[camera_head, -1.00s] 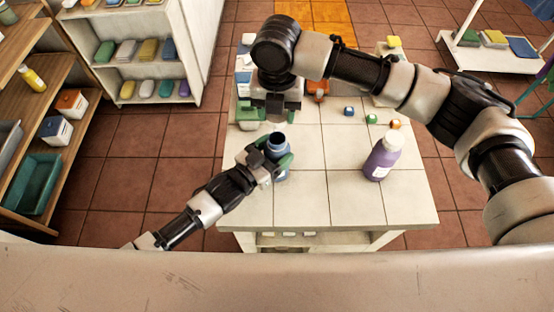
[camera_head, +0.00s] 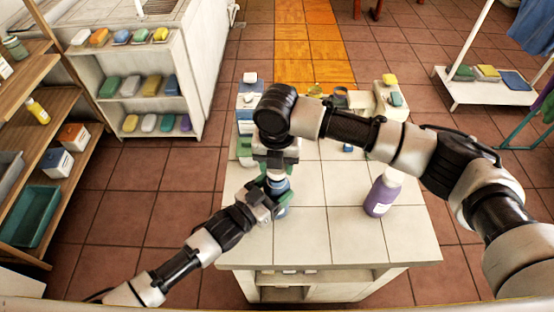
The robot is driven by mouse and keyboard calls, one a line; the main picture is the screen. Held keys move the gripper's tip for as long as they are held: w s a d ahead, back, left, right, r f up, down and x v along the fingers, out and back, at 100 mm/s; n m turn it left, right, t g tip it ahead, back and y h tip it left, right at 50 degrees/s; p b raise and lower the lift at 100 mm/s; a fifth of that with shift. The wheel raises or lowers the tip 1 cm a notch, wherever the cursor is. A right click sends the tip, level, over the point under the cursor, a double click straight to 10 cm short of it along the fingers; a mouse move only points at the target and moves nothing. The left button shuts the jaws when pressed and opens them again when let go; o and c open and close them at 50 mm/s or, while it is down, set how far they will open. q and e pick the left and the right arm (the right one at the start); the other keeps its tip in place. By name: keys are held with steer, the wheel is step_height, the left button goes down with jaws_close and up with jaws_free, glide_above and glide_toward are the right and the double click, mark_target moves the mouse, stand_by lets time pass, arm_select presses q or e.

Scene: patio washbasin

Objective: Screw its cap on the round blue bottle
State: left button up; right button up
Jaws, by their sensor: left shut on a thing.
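The round blue bottle (camera_head: 283,197) stands upright near the left front part of the tiled table (camera_head: 335,240). My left gripper (camera_head: 270,199) is shut on the bottle from the left side. My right gripper (camera_head: 277,174) points down directly over the bottle's mouth, very close to its top.
A purple bottle with a white cap (camera_head: 380,196) stands to the right on the table. The table's front middle is clear.

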mark_target(277, 194)
steer(key=shift+f, duration=0.1)
steer(key=shift+f, duration=0.8)
steer(key=shift+f, duration=0.55)
